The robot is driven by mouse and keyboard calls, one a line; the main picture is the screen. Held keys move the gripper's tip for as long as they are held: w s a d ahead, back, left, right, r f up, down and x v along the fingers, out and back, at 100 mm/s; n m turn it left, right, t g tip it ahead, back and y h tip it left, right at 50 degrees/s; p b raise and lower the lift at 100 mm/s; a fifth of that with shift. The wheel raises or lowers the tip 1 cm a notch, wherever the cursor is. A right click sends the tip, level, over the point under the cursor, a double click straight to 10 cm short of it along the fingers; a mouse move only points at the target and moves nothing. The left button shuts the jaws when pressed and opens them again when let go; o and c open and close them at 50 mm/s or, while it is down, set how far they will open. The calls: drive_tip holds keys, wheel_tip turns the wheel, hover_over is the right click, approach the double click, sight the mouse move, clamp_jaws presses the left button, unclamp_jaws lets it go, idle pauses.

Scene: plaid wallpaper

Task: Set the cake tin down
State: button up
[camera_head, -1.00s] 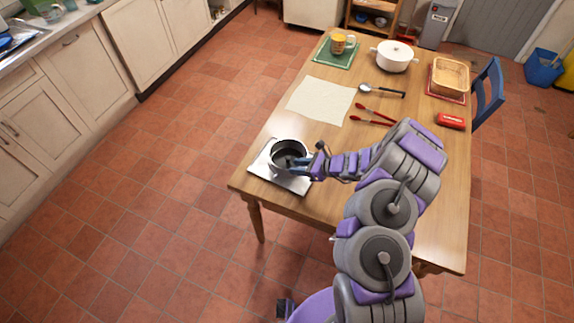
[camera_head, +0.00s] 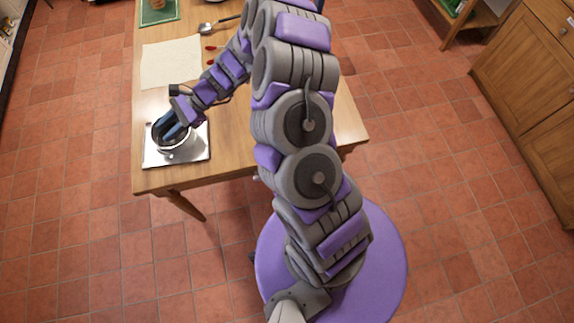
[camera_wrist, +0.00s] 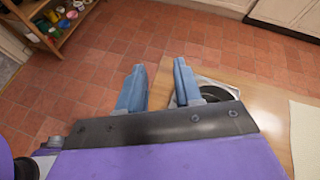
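The cake tin (camera_head: 187,149) is a round, dark-bottomed silver tin. In the head view it stands upright on a square silver plate (camera_head: 201,133) at the table's near left corner. My gripper (camera_head: 171,133) has its blue fingers over the tin's opening and rim. In the wrist view the two fingers (camera_wrist: 159,66) are apart, with floor showing between them. The tin (camera_wrist: 214,93) shows there just right of the right finger, partly hidden by it. I cannot tell whether a finger touches the tin.
The wooden table (camera_head: 232,158) also holds a pale cloth (camera_head: 170,64), a spoon (camera_head: 209,26) and a green mat (camera_head: 160,12) behind the tin. A wooden cabinet (camera_head: 530,80) stands at the right. Tiled floor is open around the table.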

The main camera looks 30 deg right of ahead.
drive_tip(key=s+r+n+g+h, duration=0.4)
drive_tip(key=s+r+n, duration=0.7)
drive_tip(key=s+r, duration=0.5)
drive_tip(key=s+d+r+n+h, duration=0.1)
drive_tip(key=s+d+h, duration=0.3)
drive_tip(key=s+d, duration=0.4)
drive_tip(key=s+d+r+n+t+h, duration=0.1)
drive_tip(key=s+d+n+h, duration=0.3)
drive_tip(key=s+d, duration=0.4)
drive_tip(key=s, duration=0.4)
drive_tip(key=shift+s+r+h, duration=0.15)
drive_tip(key=shift+h, duration=0.25)
drive_tip(key=shift+f+b, duration=0.35)
